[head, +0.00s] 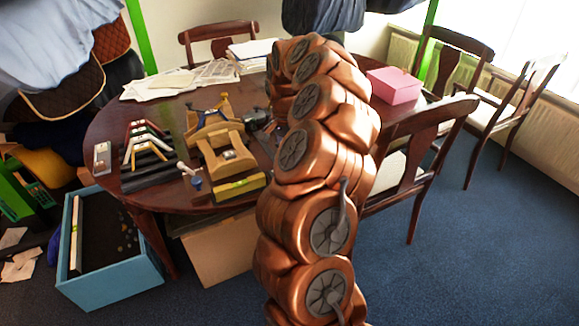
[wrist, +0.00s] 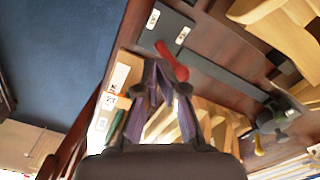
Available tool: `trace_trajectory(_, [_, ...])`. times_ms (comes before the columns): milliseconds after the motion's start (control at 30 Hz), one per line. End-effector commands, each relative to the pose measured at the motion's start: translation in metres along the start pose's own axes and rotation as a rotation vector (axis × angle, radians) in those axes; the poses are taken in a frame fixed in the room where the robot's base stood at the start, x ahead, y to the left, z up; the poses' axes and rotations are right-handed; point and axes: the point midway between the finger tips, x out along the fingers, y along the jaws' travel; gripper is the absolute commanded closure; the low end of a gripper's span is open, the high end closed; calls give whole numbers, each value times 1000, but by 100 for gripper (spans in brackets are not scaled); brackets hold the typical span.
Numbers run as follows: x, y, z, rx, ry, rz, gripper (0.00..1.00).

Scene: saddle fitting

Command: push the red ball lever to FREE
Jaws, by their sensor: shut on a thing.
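The red ball lever (wrist: 171,57) shows in the wrist view, on a dark plate (wrist: 172,18) fixed to the brown wood. It lies slanted, with its rounded red end toward the lower right. Two small white labels, (wrist: 153,19) and (wrist: 182,35), sit on the plate near it; their words are too small to read. My gripper (wrist: 157,66) is shut at the lever, its two dark fingers with purple inner faces meeting at the red shaft. In the head view my copper-coloured arm hides the gripper and the lever.
The round table (head: 107,170) bears wooden saddle stands (head: 222,150), a black rack (head: 150,152), papers (head: 190,80) and a pink box (head: 394,86). A blue crate (head: 110,280) stands at the left. Chairs (head: 420,150) stand at the right. A yellow-knobbed dark fitting (wrist: 271,119) shows in the wrist view.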

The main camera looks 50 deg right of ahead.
Motion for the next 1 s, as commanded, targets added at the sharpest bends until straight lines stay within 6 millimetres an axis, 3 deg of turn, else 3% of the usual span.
trace_trajectory(433, [-4,4,2,0,1,0,100])
trace_trajectory(1000, [-40,4,2,0,1,2,100])
